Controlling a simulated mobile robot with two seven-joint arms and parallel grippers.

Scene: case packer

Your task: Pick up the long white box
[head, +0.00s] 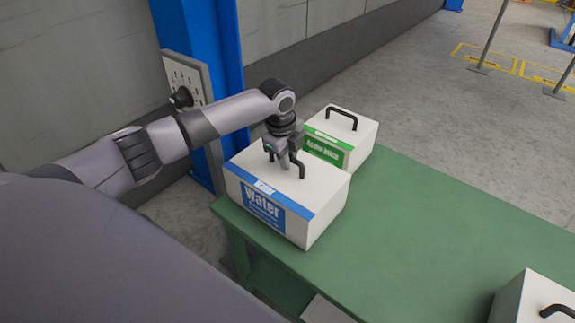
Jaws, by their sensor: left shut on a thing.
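A white box with a blue "Water" label (320,205) sits at the left end of the green table and has a dark handle on top. My left gripper (284,162) points down over this box and is shut on its handle (299,168). The box appears to rest on the table. A white box with a green label reading something like "Apple juice" (352,128) stands just behind it, with a black handle on top. Another white box (540,302) with a black handle is cut off at the lower right corner. My right gripper is not in view.
The green table (420,235) has a wide clear stretch between the boxes. A blue post (213,50) and a grey wall (80,70) stand behind my left arm. Thin grey posts (490,35) stand on the floor at the upper right.

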